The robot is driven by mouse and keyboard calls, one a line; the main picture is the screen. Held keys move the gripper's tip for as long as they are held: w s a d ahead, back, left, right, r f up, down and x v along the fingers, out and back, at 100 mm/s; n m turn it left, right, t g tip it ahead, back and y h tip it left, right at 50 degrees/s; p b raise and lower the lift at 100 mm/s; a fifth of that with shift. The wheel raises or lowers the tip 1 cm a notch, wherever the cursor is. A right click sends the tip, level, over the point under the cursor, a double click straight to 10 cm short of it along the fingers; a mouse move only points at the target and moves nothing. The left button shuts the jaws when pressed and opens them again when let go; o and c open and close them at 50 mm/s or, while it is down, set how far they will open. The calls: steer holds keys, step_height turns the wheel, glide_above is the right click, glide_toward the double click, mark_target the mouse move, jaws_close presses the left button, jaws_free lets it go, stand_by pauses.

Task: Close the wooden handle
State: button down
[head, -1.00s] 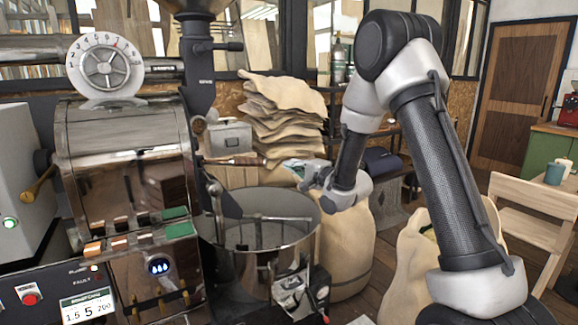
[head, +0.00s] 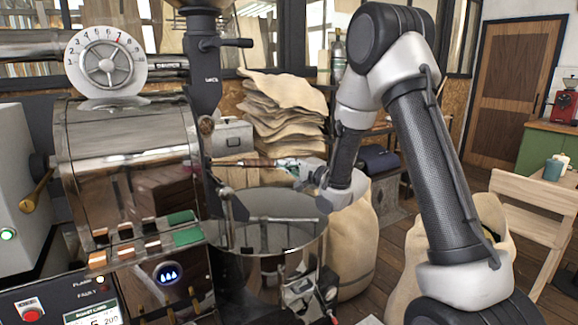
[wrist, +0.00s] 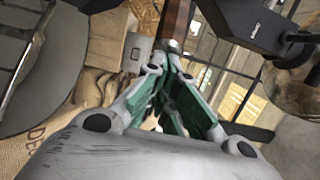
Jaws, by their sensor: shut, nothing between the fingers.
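The wooden handle (head: 236,162) is a slim reddish-brown bar on the front of the shiny roaster drum (head: 125,150), pointing right across the space above the round cooling bin. In the wrist view the wooden handle (wrist: 176,18) enters from the top, with a metal collar at its near end. My gripper (head: 284,164) is shut and empty, its green-padded fingers pointing left at the handle's free end. In the wrist view my gripper's tips (wrist: 170,62) meet close to the collar. I cannot tell whether they touch it.
The metal cooling bin (head: 318,225) lies below my gripper. A dark column with a side lever (head: 233,43) rises behind the handle. Stacked burlap sacks (head: 283,110) stand behind, and a full sack (head: 352,250) is right of the bin. A wooden chair (head: 530,205) stands far right.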

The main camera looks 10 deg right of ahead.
mark_target(257, 165)
steer(key=w+a, duration=0.1)
steer(key=a, duration=0.5)
steer(key=w+a, duration=0.1)
steer(key=a, duration=0.3)
steer(key=shift+w+a, duration=0.1)
steer(key=shift+w, duration=0.2)
steer(key=shift+a, duration=0.1)
